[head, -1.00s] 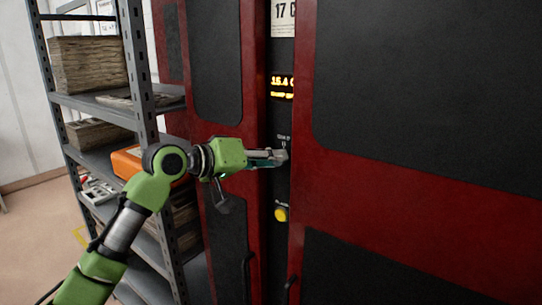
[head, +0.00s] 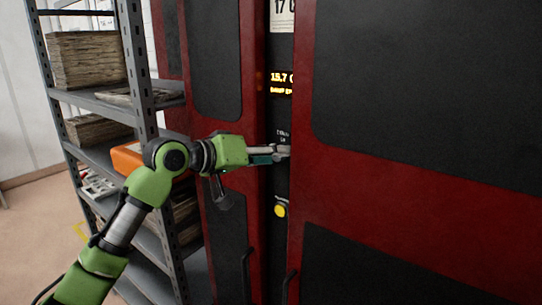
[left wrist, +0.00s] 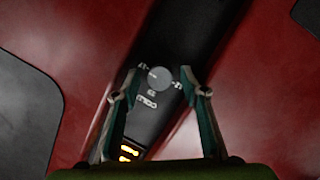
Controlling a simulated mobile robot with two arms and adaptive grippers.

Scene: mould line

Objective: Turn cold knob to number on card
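The cold knob (left wrist: 158,77) is a small round grey dial on the black strip between the red-framed panels. In the left wrist view it sits between the two fingertips of my left gripper (left wrist: 157,80), with a visible gap on each side. The gripper is open; contact with the knob does not show. The orange display (head: 281,80) reads about 15.7. My right gripper is not in view.
A yellow button (head: 281,209) is on the strip below the gripper. Door handles (head: 291,288) stand out lower down. A grey metal shelf (head: 140,90) with stacked boards and an orange case (head: 127,159) stands close behind my left arm.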

